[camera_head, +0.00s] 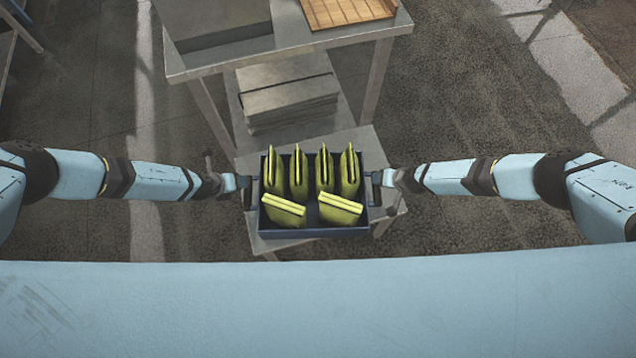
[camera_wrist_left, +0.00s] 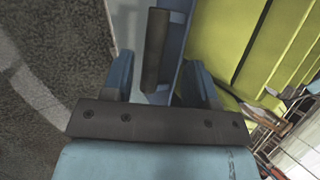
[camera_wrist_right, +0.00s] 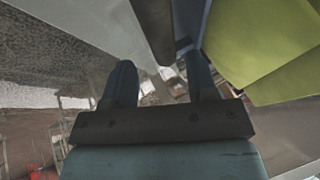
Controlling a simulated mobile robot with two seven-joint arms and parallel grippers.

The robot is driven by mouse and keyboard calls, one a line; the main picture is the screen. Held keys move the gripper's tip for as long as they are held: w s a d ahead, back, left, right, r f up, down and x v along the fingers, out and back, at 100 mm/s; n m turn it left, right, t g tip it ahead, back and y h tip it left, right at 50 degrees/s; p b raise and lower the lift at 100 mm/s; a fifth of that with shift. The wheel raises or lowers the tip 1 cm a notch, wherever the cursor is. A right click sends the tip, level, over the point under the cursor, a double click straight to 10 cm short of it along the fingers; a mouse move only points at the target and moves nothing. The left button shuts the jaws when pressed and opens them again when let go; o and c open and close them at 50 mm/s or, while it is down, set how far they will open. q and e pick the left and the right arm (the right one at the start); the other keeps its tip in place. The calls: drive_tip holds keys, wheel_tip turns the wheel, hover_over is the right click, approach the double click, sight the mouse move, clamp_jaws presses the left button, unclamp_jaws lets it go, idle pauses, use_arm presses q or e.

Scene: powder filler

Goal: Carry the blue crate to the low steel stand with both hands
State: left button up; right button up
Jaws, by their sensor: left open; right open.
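The blue crate (camera_head: 312,231) holds several yellow-green pouches (camera_head: 323,172) and appears to rest on the low steel stand (camera_head: 385,217), whose top shows around it. My left gripper (camera_head: 245,187) is at the crate's left end. In the left wrist view its open fingers (camera_wrist_left: 160,82) stand either side of a dark handle bar (camera_wrist_left: 156,50). My right gripper (camera_head: 381,181) is at the right end. Contact with the handles cannot be told.
A taller steel table (camera_head: 300,40) stands behind the stand, with a grey box (camera_head: 220,30) and a wooden tray (camera_head: 345,12) on top. A stack of grey sheets (camera_head: 288,95) lies on a lower level behind the crate. The floor on both sides is clear.

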drive_tip(key=v, duration=0.8)
drive_tip(key=shift+s+f, duration=0.1)
idle(0.3)
